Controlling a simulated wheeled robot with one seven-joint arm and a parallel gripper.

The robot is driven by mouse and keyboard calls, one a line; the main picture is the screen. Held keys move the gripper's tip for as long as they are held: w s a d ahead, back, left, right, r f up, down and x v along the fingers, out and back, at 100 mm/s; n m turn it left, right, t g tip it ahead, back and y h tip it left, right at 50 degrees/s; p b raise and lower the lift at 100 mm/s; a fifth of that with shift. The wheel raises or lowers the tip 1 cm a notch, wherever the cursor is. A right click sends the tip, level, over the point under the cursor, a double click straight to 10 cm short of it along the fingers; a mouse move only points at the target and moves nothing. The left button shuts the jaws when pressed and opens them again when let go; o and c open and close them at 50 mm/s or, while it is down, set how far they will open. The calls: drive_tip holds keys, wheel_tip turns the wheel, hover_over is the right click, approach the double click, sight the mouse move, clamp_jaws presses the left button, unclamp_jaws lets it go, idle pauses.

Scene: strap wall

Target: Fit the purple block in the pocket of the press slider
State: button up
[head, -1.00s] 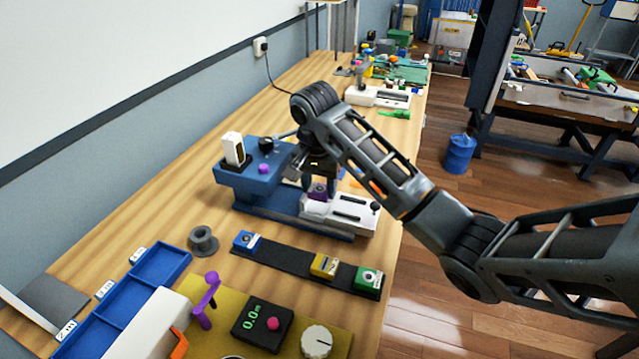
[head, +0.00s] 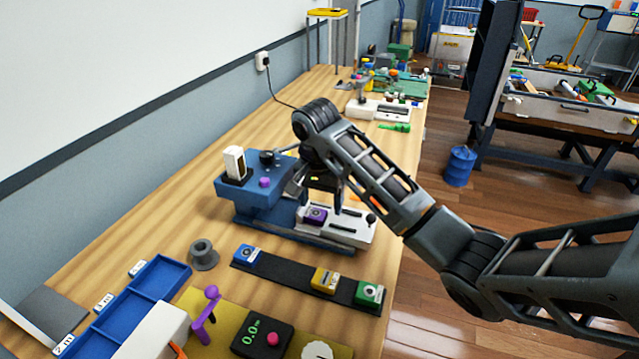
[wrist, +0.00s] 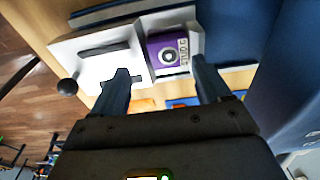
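The purple block (wrist: 168,54) sits in the pocket of the white press slider (wrist: 100,45), with its round mark and label facing the wrist camera. In the head view the purple block (head: 315,215) shows in the slider (head: 350,229) on the blue press (head: 262,205). My gripper (wrist: 165,80) is open, its two fingers apart with nothing between them. The fingers are off the block. From these views I cannot tell whether the block is fully seated.
A black strip (head: 300,276) in front of the press bears a blue block (head: 248,254), a yellow block (head: 325,280) and a green block (head: 370,294). A grey spool (head: 203,255) and a blue tray (head: 130,300) stand to the left.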

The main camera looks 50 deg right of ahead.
wheel_tip(320, 180, up, 6)
drive_tip(key=p, duration=0.2)
wheel_tip(320, 180, up, 7)
hover_over(320, 215)
drive_tip(key=a, duration=0.1)
drive_tip(key=shift+s+a+f, duration=0.1)
drive_tip(key=shift+s+f, duration=0.05)
drive_tip(key=shift+s, duration=0.05)
